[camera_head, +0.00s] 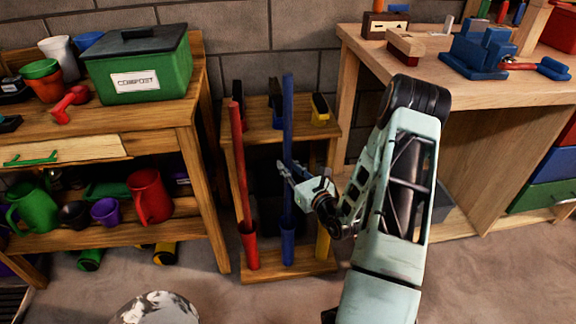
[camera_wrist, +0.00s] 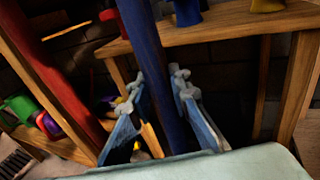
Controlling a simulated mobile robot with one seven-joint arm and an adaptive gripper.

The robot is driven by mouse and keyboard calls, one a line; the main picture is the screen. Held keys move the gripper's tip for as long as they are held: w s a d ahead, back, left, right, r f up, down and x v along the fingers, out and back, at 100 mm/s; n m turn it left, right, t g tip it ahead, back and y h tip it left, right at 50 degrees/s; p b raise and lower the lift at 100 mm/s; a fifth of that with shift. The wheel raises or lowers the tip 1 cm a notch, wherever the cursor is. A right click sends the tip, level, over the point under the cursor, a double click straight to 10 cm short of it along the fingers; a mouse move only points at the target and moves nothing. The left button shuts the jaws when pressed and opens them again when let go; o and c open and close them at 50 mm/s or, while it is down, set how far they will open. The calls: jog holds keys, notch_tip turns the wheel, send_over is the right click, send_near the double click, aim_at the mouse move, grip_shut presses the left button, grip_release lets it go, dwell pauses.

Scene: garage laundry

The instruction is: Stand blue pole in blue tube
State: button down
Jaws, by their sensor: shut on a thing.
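The blue pole (camera_head: 287,110) stands upright in the middle of the wooden rack. Its lower end meets the mouth of the blue tube (camera_head: 288,248) at the rack's base and looks to be inside it. My gripper (camera_head: 285,172) is shut on the blue pole at about mid-height, coming from the right. In the wrist view the pole (camera_wrist: 155,60) runs between the two fingers (camera_wrist: 163,95). The tube is hidden in the wrist view.
A red pole (camera_head: 238,160) leans in a red tube (camera_head: 249,250) to the left. A yellow tube (camera_head: 323,246) stands at right, partly behind my arm. The rack (camera_head: 262,130) sits between a shelf (camera_head: 150,140) and a workbench (camera_head: 400,65).

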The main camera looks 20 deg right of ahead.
jog(key=shift+f+b, duration=1.05)
jog(key=shift+f, duration=0.85)
jog(key=c, duration=1.7)
grip_release()
jog(key=shift+f, duration=0.1)
jog(key=s, duration=0.8)
jog(key=s+d+r, duration=0.1)
jog(key=s, duration=0.3)
jog(key=shift+d, duration=0.1)
